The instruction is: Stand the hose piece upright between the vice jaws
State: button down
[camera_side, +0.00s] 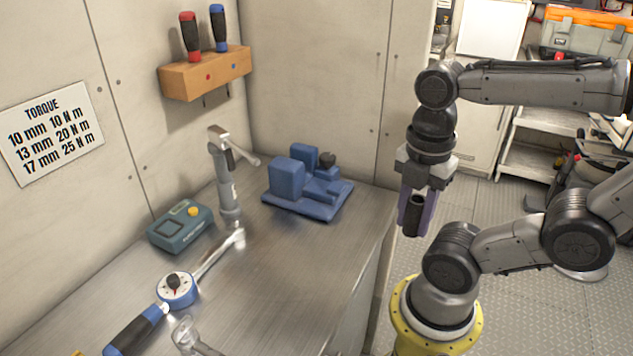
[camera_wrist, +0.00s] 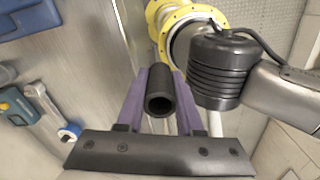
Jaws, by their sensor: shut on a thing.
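The hose piece is a short black tube (camera_wrist: 161,97) with its open end facing the wrist camera. It is held between the two purple fingers of my gripper (camera_wrist: 163,76). In the side view my gripper (camera_side: 416,214) points down with the dark hose piece (camera_side: 413,217) in it, roughly upright, in the air to the right of the bench edge. The blue vice (camera_side: 287,178) stands at the back of the bench, left of my gripper and well apart from it. Its gap looks empty, though the blocks partly hide it. A blue corner of it (camera_wrist: 30,18) shows in the wrist view.
On the metal bench (camera_side: 290,262) are a teal box (camera_side: 180,228), an upright grey tool (camera_side: 227,185) and a torque wrench (camera_side: 177,288). A wooden rack (camera_side: 206,73) with two screwdrivers hangs on the wall. The bench is clear in front of the vice.

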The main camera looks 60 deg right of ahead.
jog(key=shift+r, duration=0.1)
dwell(0.5)
jog(key=w+d+r+n, duration=0.1)
jog(key=w+d+r, duration=0.3)
jog(key=w, duration=0.5)
jog(key=w+d+r, duration=0.2)
jog(key=w+r, duration=0.5)
jog(key=w, duration=0.2)
jog(key=w+d+f, duration=0.2)
jog(key=w+d, duration=0.5)
jog(key=w, duration=0.3)
jog(key=shift+m, duration=0.5)
jog(key=shift+w+d+f, duration=0.7)
jog(key=shift+d+f, duration=0.05)
jog(key=shift+f, duration=2.25)
jog(key=shift+w+d+f, duration=0.65)
jog(key=shift+d+f, duration=0.15)
jog(key=shift+f, duration=2.15)
jog(key=shift+w+d+f, duration=0.7)
jog(key=shift+d+f, duration=0.05)
jog(key=shift+f, duration=2.25)
